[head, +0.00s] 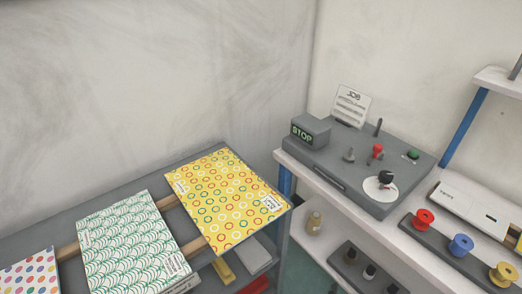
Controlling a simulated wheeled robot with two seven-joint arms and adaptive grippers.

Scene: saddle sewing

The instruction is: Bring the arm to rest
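Neither of my grippers shows in the head view, and no part of my arms is visible. I cannot see where they are or whether they hold anything. A grey machine (335,160) with a STOP sign box (310,131), a red-topped lever (376,152), a green button (413,154) and a white disc (381,188) stands on a white shelf at the right. A printed card (351,106) stands behind it.
A grey table at the left holds a yellow patterned sheet (227,198), a green patterned sheet (128,243) and a dotted sheet (29,275). At the right are red (424,219), blue (460,245) and yellow (503,274) spools.

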